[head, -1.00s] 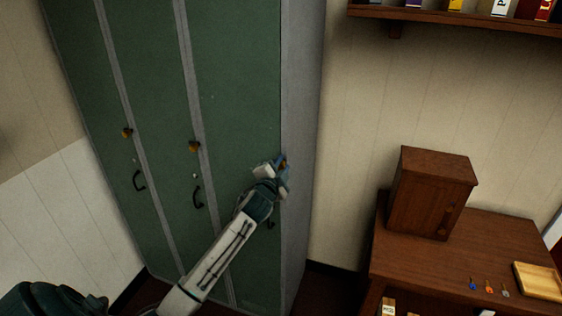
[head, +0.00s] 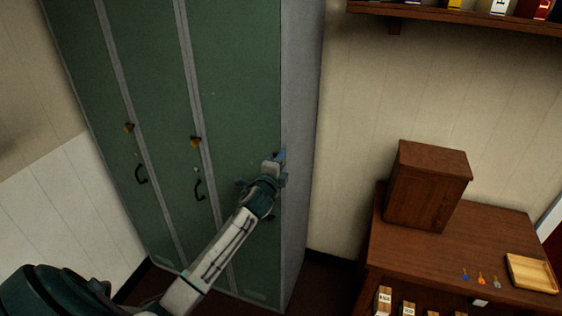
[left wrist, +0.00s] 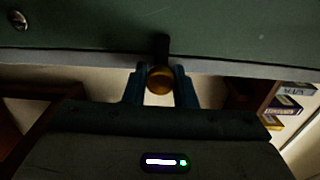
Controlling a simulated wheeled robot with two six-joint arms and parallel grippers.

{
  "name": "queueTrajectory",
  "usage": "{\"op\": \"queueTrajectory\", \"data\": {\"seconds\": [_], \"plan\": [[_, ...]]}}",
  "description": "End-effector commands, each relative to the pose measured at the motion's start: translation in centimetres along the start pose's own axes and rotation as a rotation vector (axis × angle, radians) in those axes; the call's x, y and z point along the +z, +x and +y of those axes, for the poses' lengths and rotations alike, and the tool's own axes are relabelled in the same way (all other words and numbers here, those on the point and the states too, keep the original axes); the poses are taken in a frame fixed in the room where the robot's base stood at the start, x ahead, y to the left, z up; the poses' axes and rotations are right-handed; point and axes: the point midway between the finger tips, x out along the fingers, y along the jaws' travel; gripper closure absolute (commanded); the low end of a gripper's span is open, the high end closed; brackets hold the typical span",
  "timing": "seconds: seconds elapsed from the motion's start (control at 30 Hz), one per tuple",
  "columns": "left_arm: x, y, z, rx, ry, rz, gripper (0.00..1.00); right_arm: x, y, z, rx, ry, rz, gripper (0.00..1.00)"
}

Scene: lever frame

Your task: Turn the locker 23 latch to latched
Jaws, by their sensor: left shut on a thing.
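The green locker bank (head: 235,90) stands at the left in the head view, with several tall doors. My left gripper (head: 279,158) is at the right edge of the rightmost door, at latch height. In the left wrist view, my left gripper (left wrist: 160,90) has its two blue fingers on either side of a round brass latch knob (left wrist: 159,79) and is shut on it. A dark stem (left wrist: 161,46) joins the knob to the green door. In the head view the gripper hides this latch. No locker number is readable. My right gripper is not in view.
Two other brass latches (head: 195,142) and (head: 129,128) and black handles (head: 200,189) sit on the doors to the left. A wooden desk (head: 400,255) with a brown cabinet (head: 426,185), small keys (head: 481,279) and a tray (head: 531,272) stands right. A shelf (head: 455,16) hangs above.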

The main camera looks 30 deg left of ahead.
Motion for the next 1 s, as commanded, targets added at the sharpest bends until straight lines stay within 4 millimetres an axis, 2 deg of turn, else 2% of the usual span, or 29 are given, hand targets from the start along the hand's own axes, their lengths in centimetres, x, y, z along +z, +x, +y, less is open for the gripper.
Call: {"op": "queueTrajectory", "data": {"seconds": [0.37, 0.4, 0.47, 0.5, 0.83, 1.0], "plan": [[0.0, 0.0, 0.1, 0.002, 0.003, 0.000, 0.98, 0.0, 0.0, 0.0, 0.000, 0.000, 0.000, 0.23], [0.0, 0.0, 0.1, 0.002, 0.003, -0.001, 0.68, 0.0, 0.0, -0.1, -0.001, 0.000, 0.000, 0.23], [0.0, 0.0, 0.1, 0.002, 0.002, 0.000, 0.56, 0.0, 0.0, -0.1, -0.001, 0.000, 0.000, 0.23], [0.0, 0.0, 0.1, 0.002, 0.002, 0.000, 0.54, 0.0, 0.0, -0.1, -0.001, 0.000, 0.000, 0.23], [0.0, -0.4, 0.2, 0.001, 0.002, 0.000, 0.54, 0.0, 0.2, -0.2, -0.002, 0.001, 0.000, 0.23], [0.0, -2.4, 0.5, 0.001, 0.004, 0.001, 0.54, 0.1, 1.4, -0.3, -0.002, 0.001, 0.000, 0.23]]}}
